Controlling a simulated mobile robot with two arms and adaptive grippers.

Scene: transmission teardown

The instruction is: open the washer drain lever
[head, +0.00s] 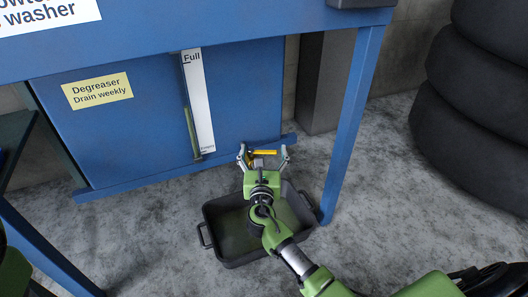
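The blue parts washer (150,110) stands ahead, with a yellow drain lever (264,152) low on its front, near the right end of its lower edge. The lever's yellow handle looks about level and sits on a grey fitting. My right gripper (264,153) reaches up to it from below. Its two fingers are spread, one to each side of the lever. I cannot tell whether either finger touches it. My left gripper is not in view.
A black drain pan (213,214) with handles lies on the grey floor below the lever, partly behind my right arm. A blue washer leg (350,120) stands right of the lever. Stacked black tires (470,130) are at the right. The floor between is clear.

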